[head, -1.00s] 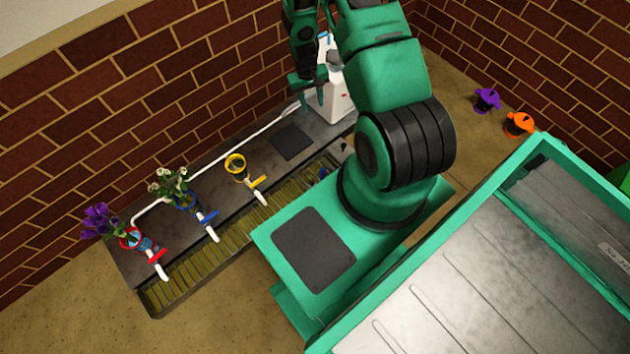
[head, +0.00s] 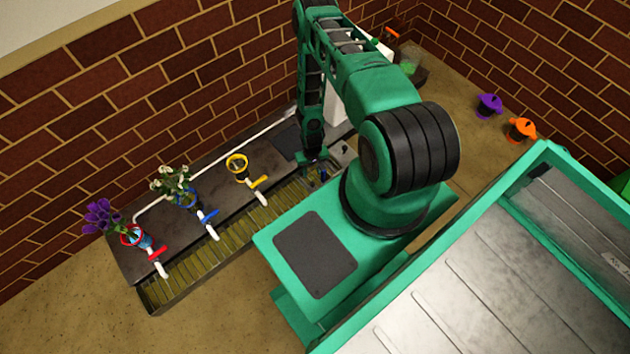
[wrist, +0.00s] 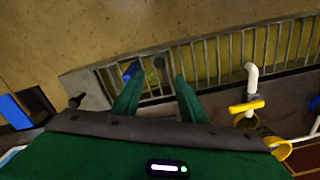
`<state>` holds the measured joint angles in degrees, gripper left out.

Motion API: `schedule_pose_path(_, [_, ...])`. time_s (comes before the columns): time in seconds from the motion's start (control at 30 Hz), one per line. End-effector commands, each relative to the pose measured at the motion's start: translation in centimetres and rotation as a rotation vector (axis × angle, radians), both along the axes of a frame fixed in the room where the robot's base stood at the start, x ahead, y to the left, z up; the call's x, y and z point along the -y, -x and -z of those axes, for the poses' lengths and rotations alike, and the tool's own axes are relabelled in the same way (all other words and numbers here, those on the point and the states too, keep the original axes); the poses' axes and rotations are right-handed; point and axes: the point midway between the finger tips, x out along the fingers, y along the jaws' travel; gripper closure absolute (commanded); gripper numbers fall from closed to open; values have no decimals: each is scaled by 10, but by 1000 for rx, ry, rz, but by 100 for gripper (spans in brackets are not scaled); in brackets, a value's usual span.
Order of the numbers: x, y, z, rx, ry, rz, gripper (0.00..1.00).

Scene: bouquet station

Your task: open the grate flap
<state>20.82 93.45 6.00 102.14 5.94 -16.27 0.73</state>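The grate (head: 225,237) is a long row of yellowish bars along the front of the counter. It also shows in the wrist view (wrist: 207,62). At its right end is a short barred section, seemingly the flap (wrist: 152,86), lying level with the rest as far as I can tell. In the head view my gripper (head: 316,170) partly hides the flap.
Yellow (head: 260,183), blue (head: 208,217) and red (head: 156,254) taps reach over the grate. Behind them are a yellow ring holder (head: 237,163) and two holders with purple flowers (head: 102,216) and white flowers (head: 172,182). A brick wall stands behind the counter.

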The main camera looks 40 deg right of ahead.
Motion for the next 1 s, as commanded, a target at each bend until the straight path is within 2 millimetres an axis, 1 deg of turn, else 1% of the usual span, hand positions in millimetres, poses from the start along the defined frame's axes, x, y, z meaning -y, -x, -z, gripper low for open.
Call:
schedule_pose_path(0.3, [3,2,51,-2,-1,5,62])
schedule_pose_path(0.5, [3,2,79,-2,-1,7,62])
schedule_pose_path(0.7, [4,1,95,0,0,5,62])
schedule_pose_path(1.0, [4,1,98,-1,0,5,62])
